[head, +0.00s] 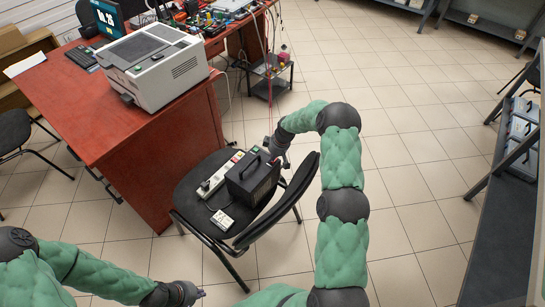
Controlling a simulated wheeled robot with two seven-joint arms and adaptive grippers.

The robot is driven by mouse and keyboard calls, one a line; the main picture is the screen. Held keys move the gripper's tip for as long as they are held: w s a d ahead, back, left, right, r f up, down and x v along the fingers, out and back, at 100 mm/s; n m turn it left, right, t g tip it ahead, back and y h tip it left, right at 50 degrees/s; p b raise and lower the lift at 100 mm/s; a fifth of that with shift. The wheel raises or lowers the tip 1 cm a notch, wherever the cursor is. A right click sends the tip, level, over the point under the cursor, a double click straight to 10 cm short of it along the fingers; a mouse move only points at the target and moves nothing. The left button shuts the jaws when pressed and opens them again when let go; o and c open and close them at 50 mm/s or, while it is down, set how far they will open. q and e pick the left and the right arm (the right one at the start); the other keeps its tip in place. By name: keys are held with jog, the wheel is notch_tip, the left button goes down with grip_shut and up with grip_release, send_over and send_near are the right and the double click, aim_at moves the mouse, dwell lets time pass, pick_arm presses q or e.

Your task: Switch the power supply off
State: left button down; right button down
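A black box with a carrying handle (253,180), which looks like the power supply, stands on the seat of a black chair (190,207). My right gripper (277,158) is at the far right corner of the box, pointing down. Its fingers are small and dark, and I cannot tell whether they touch the box or are open. My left gripper (200,294) is low at the bottom edge, away from the chair. Its fingertips are too small to read.
A white power strip (211,182) and a small white device (222,221) lie on the seat beside the box. The chair's backrest (275,208) rises on the near right side. A red-brown desk (105,120) with a white machine (155,68) stands behind left.

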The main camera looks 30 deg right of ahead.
jog(key=shift+s+a+f, duration=0.1)
jog(key=shift+a+f, duration=0.1)
jog(key=shift+f, duration=0.2)
jog(key=shift+r, duration=0.15)
jog(key=shift+d, duration=0.1)
jog(key=shift+w+d+r+b, duration=0.15)
jog(key=shift+w+d+b, duration=0.25)
jog(key=shift+d, duration=0.3)
jog(key=shift+r, duration=0.1)
